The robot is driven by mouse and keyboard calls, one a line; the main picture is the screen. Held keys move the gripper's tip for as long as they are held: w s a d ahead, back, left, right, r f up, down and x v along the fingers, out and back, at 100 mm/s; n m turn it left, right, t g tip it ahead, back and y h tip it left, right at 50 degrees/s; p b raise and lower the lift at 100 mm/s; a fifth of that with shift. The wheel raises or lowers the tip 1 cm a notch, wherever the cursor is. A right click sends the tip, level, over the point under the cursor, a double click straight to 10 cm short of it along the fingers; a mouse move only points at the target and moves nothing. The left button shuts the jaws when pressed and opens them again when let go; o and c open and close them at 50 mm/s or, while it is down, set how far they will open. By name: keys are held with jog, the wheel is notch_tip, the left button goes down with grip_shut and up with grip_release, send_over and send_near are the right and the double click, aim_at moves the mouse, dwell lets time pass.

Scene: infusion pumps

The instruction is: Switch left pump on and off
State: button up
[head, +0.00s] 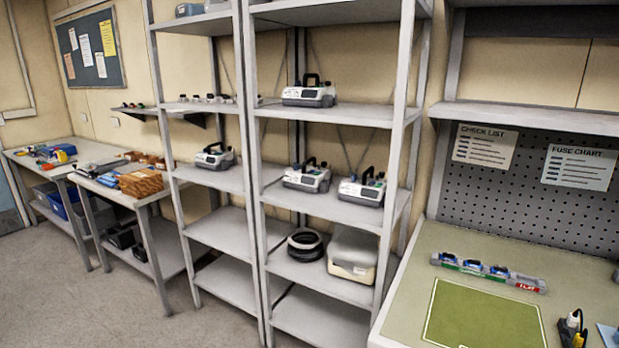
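Several grey-and-white infusion pumps with dark carry handles stand on metal shelves in the head view. Two stand side by side on a middle shelf of the right-hand rack: a left one (306,178) and a right one (362,190). Another pump (308,94) sits on the shelf above them. One more pump (215,157) stands on the left-hand rack. I cannot tell which of these the task calls the left pump. Their switches and displays are too small to read. My gripper is not in view.
A workbench with a green mat (485,318) and a strip of blue-topped items (488,272) stands at right. Below the pumps are a black coil (305,244) and a pale bin (352,252). Tables with tools line the left wall. Floor at lower left is clear.

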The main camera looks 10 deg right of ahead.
grip_shut()
dwell(1.3)
